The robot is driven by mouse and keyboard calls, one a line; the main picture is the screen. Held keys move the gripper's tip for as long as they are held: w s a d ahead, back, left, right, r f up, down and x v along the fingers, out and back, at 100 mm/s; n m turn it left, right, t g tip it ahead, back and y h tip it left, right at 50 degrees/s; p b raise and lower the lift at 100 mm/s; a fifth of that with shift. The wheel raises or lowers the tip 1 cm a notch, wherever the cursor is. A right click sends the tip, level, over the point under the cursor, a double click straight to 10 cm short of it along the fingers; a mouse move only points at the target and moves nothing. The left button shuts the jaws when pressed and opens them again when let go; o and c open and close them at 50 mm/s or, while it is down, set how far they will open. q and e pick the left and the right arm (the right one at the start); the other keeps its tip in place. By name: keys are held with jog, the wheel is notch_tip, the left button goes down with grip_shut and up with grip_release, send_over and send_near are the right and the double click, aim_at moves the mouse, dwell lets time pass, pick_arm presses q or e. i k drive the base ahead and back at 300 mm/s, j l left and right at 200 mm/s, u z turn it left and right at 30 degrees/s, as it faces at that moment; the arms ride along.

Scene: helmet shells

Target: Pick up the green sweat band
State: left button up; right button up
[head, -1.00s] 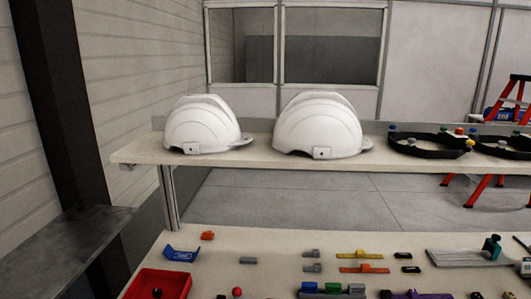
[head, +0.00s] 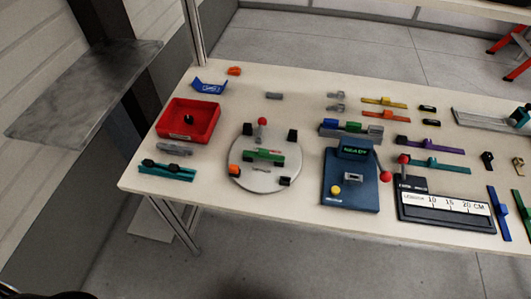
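Several green or teal pieces lie on the table, and I cannot tell for certain which is the green sweat band. A green piece (head: 263,156) lies on the round grey plate (head: 250,180). A teal-green piece with dark knobs (head: 167,172) lies near the front left edge. A teal strip (head: 448,166) lies right of the blue device, and a green strip (head: 524,214) lies at the far right. A green block (head: 350,126) sits in a row with a blue one. Neither of my grippers is in view.
The white table (head: 290,225) has a red tray (head: 189,120), a blue device (head: 350,186) and a black ruler gauge (head: 445,211). A grey shelf (head: 85,85) stands at the left. Bare tabletop lies along the front edge.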

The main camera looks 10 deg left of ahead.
aim_at(263, 154)
jog(key=k+j+z, duration=0.15)
jog(key=z, duration=0.2)
jog(key=k+z, duration=0.35)
jog(key=i+j, duration=0.05)
